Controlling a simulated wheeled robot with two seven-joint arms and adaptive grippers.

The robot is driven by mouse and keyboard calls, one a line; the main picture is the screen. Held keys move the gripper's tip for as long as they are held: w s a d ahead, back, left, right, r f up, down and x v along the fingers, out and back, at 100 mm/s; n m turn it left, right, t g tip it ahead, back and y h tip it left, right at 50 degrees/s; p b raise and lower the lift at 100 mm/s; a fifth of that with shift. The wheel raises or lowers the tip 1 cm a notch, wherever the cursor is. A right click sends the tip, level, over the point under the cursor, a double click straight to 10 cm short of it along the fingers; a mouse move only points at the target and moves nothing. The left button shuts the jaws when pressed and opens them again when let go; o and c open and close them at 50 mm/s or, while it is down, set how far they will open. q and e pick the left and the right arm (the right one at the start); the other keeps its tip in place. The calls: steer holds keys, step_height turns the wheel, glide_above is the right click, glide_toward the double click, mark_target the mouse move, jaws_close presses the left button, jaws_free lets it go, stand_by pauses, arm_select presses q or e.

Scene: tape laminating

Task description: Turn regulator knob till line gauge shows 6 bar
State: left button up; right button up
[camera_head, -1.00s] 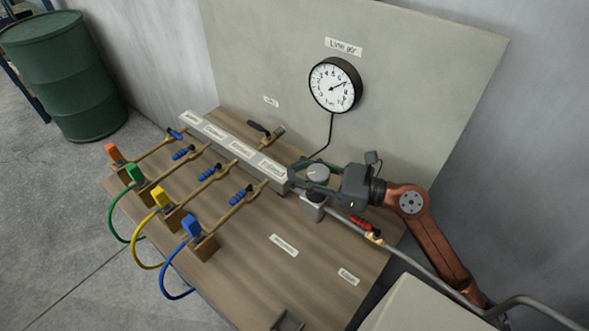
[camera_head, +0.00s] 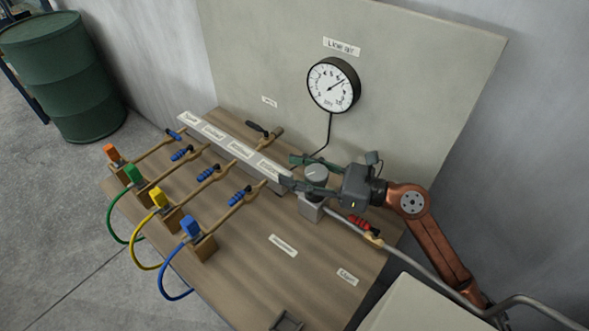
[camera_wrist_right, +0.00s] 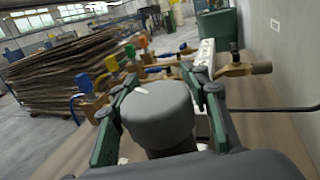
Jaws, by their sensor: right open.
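The regulator knob (camera_head: 316,173) is a grey cylinder with a white mark on top, standing on a grey block on the bench. It fills the middle of the right wrist view (camera_wrist_right: 158,115). My right gripper (camera_head: 308,174) is open, with one green finger on each side of the knob; I see gaps between fingers and knob in the wrist view. The line gauge (camera_head: 333,85) is a round white dial with a black rim on the panel, under a "Line air" label. Its needle points to the upper right; the exact reading is too small to tell. My left gripper is not in view.
A pale manifold bar (camera_head: 228,147) runs left of the knob. Branch lines with blue fittings end in orange, green, yellow and blue pieces. A red-handled valve (camera_head: 362,223) sits right of the knob. The bench front (camera_head: 235,275) is mostly clear. A green barrel (camera_head: 66,75) stands at far left.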

steer(key=v, duration=1.1)
steer(key=shift+d, duration=0.35)
